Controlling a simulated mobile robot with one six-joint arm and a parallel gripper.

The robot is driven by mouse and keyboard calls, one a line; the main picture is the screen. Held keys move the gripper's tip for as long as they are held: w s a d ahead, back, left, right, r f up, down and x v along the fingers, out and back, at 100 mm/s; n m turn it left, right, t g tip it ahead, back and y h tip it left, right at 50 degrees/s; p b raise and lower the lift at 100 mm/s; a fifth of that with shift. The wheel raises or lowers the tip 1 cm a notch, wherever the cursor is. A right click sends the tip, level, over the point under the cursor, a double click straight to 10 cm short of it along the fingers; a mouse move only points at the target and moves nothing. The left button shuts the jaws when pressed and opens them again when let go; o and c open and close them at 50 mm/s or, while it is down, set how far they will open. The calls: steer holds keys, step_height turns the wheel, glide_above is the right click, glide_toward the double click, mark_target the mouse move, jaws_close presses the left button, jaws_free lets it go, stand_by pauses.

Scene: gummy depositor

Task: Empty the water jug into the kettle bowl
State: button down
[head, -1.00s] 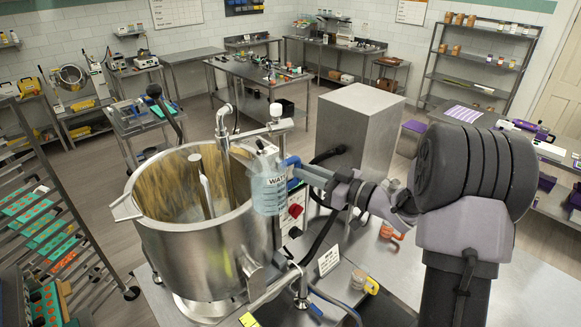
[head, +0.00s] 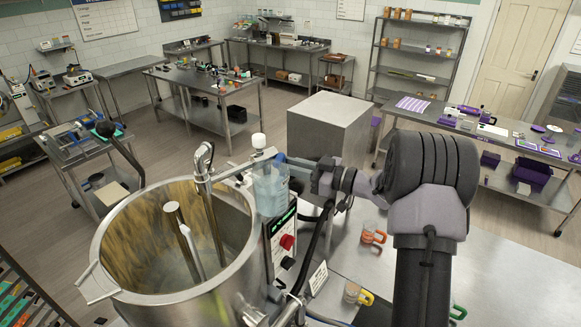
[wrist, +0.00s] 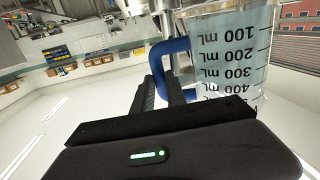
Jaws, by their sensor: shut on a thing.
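The water jug (head: 270,188) is clear with a blue handle and bluish content. In the head view it looks about upright beside the right rim of the kettle bowl. My gripper (head: 290,165) is shut on its handle. In the wrist view the jug (wrist: 232,55) shows volume marks upside down, and the blue handle (wrist: 160,70) sits at the fingers of my gripper (wrist: 168,98). The kettle bowl (head: 185,300) is a large steel pot, open at the top, with stirrer bars inside and yellowish-brown streaks on its inner wall. Its bottom is partly hidden.
A pipe with a white knob (head: 258,141) and a control box with a red knob (head: 287,242) stand close by the jug. A steel box (head: 328,125) is behind. Small orange-handled (head: 373,236) and yellow-handled (head: 357,293) cups stand on the bench at right.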

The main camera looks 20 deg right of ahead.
mark_target(278, 162)
steer(key=shift+s+a+r+n, duration=0.25)
steer(key=shift+r+n, duration=0.1)
steer(key=shift+r, duration=0.1)
steer(key=shift+s+a+r+n, duration=0.25)
steer(key=shift+r+n, duration=0.15)
steer(key=shift+r, duration=0.1)
steer(key=shift+s+a+r+n, duration=0.15)
steer(key=shift+a+r+n, duration=0.1)
steer(key=shift+r+n, duration=0.15)
steer(key=shift+h+b, duration=0.3)
steer(key=shift+b, duration=0.1)
steer(key=shift+s+a+r+m+t+h+b, duration=0.4)
steer(key=shift+t+h+b, duration=0.3)
steer(key=shift+b, duration=0.65)
steer(key=shift+s+a+r+m+t+h+b, duration=0.2)
steer(key=shift+a+m+t+h+b, duration=0.5)
steer(key=shift+b, duration=0.6)
steer(key=shift+s+r+t+h+b, duration=0.2)
steer(key=shift+t+h+b, duration=0.4)
steer(key=shift+b, duration=0.6)
steer(key=shift+a+r, duration=0.15)
